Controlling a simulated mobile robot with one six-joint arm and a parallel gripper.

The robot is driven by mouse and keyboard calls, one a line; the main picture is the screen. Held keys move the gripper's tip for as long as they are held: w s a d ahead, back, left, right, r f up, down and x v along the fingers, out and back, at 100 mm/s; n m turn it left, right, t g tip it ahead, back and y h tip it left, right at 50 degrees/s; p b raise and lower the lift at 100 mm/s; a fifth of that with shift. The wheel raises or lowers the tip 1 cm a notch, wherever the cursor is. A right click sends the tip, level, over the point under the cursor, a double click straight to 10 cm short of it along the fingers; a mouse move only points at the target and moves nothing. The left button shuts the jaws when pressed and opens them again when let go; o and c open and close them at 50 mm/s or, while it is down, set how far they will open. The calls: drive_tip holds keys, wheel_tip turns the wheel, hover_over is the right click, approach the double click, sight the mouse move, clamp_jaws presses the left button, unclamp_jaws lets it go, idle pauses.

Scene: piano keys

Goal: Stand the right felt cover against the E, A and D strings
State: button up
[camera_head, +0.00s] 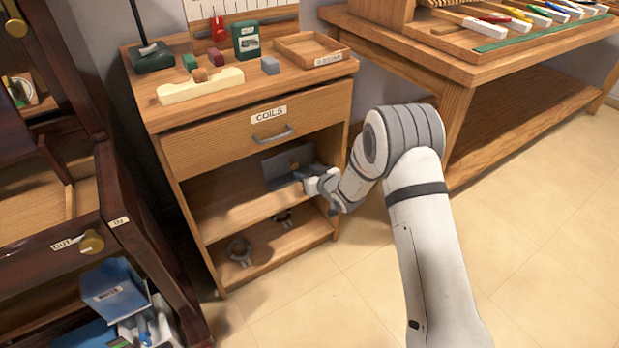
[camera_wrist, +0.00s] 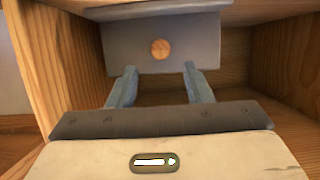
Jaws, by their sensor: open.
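A grey panel (camera_head: 280,170) with a folded or angled edge stands on the open shelf under the coils drawer. It fills the upper middle of the wrist view (camera_wrist: 125,50) and has a round wood-coloured spot, perhaps a hole. I cannot tell whether it is a felt cover. My gripper (camera_head: 300,177) reaches into this shelf from the right, close to the panel. In the wrist view my gripper (camera_wrist: 159,70) is open, with its two grey-blue fingers apart and pointing at the panel. Nothing is clearly held between them. I cannot make out any strings.
The wooden cabinet (camera_head: 205,140) has side walls close around my gripper. Small blocks, a green tin (camera_head: 246,40) and a shallow tray (camera_head: 312,50) stand on top. Dark drawers (camera_head: 55,235) are at left, a workbench (camera_head: 480,65) at right. The floor (camera_head: 550,240) is clear.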

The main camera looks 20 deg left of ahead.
sight(296, 166)
drive_tip(key=b+x, duration=0.2)
drive_tip(key=x, duration=0.5)
clamp_jaws()
drive_tip(key=shift+r+p, duration=0.85)
drive_tip(key=shift+r, duration=0.7)
drive_tip(key=shift+d, duration=0.1)
